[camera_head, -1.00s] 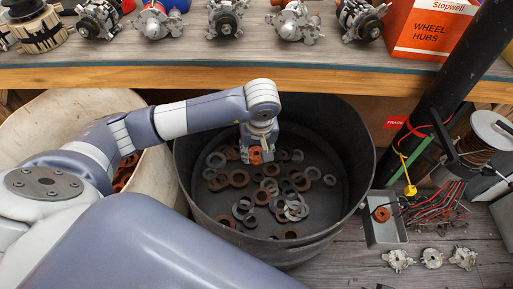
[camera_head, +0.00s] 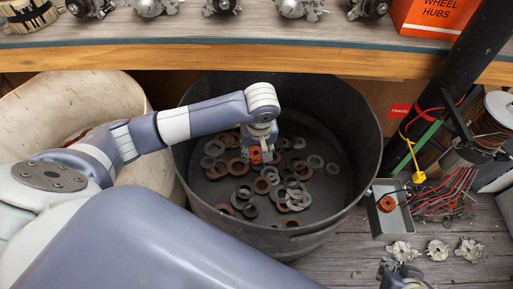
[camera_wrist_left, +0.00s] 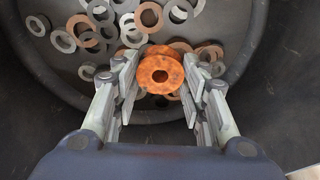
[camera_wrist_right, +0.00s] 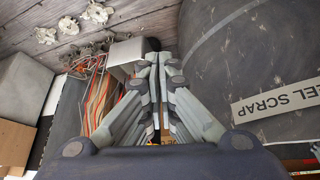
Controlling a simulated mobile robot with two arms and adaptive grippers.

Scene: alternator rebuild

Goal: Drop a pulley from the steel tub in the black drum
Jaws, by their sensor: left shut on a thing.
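My left gripper (camera_head: 262,152) is inside the black drum (camera_head: 340,100), above the rings on its floor. It is shut on an orange pulley (camera_wrist_left: 160,74), seen with its centre hole in the left wrist view. The steel tub (camera_head: 383,225) stands on the floor right of the drum, with another orange pulley (camera_head: 386,203) in it. My right gripper (camera_head: 400,277) is at the lower right of the head view. In the right wrist view its fingers (camera_wrist_right: 158,62) come together with nothing visible between them, close to the tub (camera_wrist_right: 128,50).
Many grey and rusty rings (camera_head: 290,192) lie in the drum. A pale bin (camera_head: 60,105) stands to its left. A workbench (camera_head: 180,55) with machine parts runs behind. A black post (camera_head: 430,100), wires (camera_head: 450,195) and several metal castings (camera_head: 437,250) are at the right.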

